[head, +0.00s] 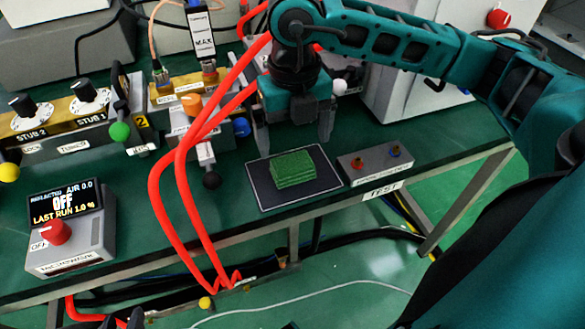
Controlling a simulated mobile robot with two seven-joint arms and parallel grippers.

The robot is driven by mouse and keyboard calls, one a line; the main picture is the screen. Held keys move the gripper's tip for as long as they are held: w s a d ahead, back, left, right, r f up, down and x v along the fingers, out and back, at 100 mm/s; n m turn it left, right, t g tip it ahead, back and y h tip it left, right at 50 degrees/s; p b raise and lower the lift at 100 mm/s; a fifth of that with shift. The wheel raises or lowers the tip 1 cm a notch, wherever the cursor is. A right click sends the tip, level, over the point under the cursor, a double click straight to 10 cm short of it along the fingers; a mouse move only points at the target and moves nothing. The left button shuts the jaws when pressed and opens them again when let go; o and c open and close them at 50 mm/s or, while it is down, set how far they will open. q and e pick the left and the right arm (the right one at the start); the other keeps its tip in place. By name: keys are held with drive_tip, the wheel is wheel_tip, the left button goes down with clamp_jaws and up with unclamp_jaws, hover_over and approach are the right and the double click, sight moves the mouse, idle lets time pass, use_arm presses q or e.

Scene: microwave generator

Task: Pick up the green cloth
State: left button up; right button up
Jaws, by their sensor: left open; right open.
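The green cloth (292,169) lies folded in a small stack on a dark flat mat (262,190) near the front edge of the bench. My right gripper (294,138) comes in from the right and points down just behind the cloth.
A grey box with a red and a blue knob (375,162) stands close right of the mat. Thick red hoses (178,165) arch up left of it.

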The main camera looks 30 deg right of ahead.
sight(293, 163)
drive_tip(key=shift+a+f+b, duration=0.15)
drive_tip(key=shift+f+b, duration=0.25)
drive_tip(key=shift+f, duration=2.35)
use_arm(q)
drive_tip(key=shift+s+f, duration=0.15)
drive_tip(key=shift+f, duration=0.5)
use_arm(e)
drive_tip(key=shift+c, duration=0.5)
drive_tip(key=c, duration=0.8)
drive_tip(key=shift+c, duration=0.2)
drive_tip(key=shift+r, duration=0.15)
use_arm(q)
drive_tip(key=shift+s+a+r+y+p, duration=0.2)
drive_tip(key=shift+a+r+p, duration=0.3)
drive_tip(key=shift+p, duration=0.6)
drive_tip(key=shift+s+a+r+y+p, duration=0.1)
drive_tip(key=shift+s+a+r+p, duration=0.1)
drive_tip(key=shift+r+p, duration=0.65)
use_arm(e)
wheel_tip(293, 163, up, 20)
